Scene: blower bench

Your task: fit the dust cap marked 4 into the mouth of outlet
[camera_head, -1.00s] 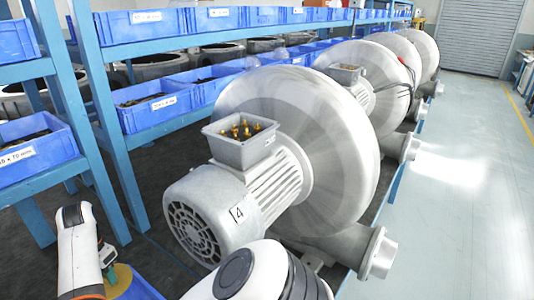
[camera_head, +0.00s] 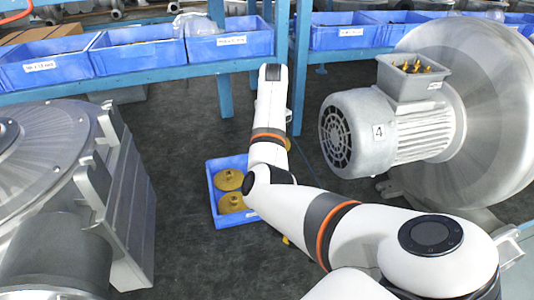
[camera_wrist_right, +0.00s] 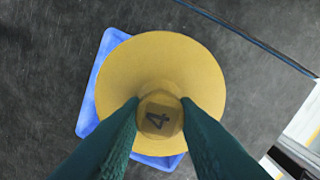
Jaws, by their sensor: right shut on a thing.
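In the right wrist view my right gripper (camera_wrist_right: 160,104) is shut on the central knob of a round yellow dust cap (camera_wrist_right: 160,62). The knob's top shows a black 4. In the head view the gripper is hidden behind my right arm, with a small yellow patch beside the wrist, perhaps the held cap. My left gripper is in neither view.
A blue tray (camera_head: 212,190) on the dark floor holds two yellow caps (camera_head: 230,180); the tray also shows below the held cap in the wrist view (camera_wrist_right: 90,105). A large grey machine (camera_head: 60,150) stands left. A blue rack with bins (camera_head: 140,52) runs behind.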

